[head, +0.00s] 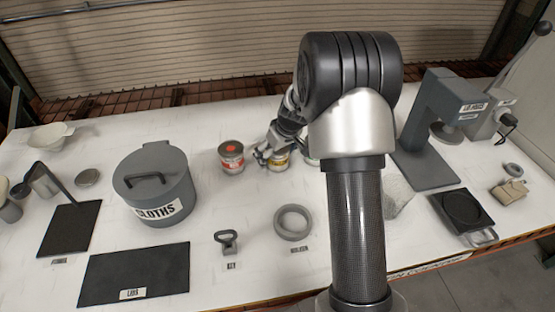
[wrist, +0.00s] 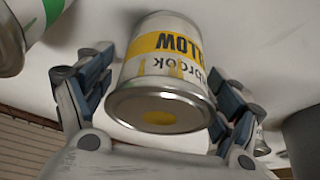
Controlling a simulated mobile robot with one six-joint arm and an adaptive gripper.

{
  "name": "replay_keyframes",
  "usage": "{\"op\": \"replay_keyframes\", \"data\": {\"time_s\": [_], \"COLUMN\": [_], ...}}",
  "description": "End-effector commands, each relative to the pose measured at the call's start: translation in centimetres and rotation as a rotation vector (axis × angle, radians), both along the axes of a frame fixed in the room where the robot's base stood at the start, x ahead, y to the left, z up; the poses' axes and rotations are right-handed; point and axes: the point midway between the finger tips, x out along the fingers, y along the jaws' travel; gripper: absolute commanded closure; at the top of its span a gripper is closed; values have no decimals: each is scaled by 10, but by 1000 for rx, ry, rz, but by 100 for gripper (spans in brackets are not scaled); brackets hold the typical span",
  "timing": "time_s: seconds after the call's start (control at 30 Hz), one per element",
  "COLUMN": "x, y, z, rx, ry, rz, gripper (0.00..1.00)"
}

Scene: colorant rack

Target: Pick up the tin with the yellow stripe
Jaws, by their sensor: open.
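The tin with the yellow stripe (wrist: 165,75) is large in the wrist view, standing between the two fingers of my gripper (wrist: 160,90). A yellow band with dark lettering and a yellow dot on its lid show. My gripper is open, with one finger at each side of the tin; the right finger is very close to it, the left has a small gap. In the head view the yellow-striped tin (head: 281,158) is partly hidden behind my gripper (head: 268,152). A red-striped tin (head: 231,157) stands to its left. A green-striped tin (wrist: 40,20) shows at the wrist view's upper left.
A grey lidded pot labelled CLOTHS (head: 155,187) stands left on the white table (head: 200,215). A grey ring (head: 293,222) and a small handled tool (head: 227,241) lie in front. A grey stand machine (head: 428,130) is at right.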

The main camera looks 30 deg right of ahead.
Motion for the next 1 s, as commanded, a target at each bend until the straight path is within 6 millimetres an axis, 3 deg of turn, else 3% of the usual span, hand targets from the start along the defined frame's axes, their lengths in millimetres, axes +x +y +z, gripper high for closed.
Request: {"op": "replay_keyframes", "data": {"time_s": [0.23,1.0], "x": [2,1], "y": [0,0], "z": [-2,-2], "rx": [-1,1], "ry": [-1,-1], "rz": [0,-1], "gripper": [17,68]}}
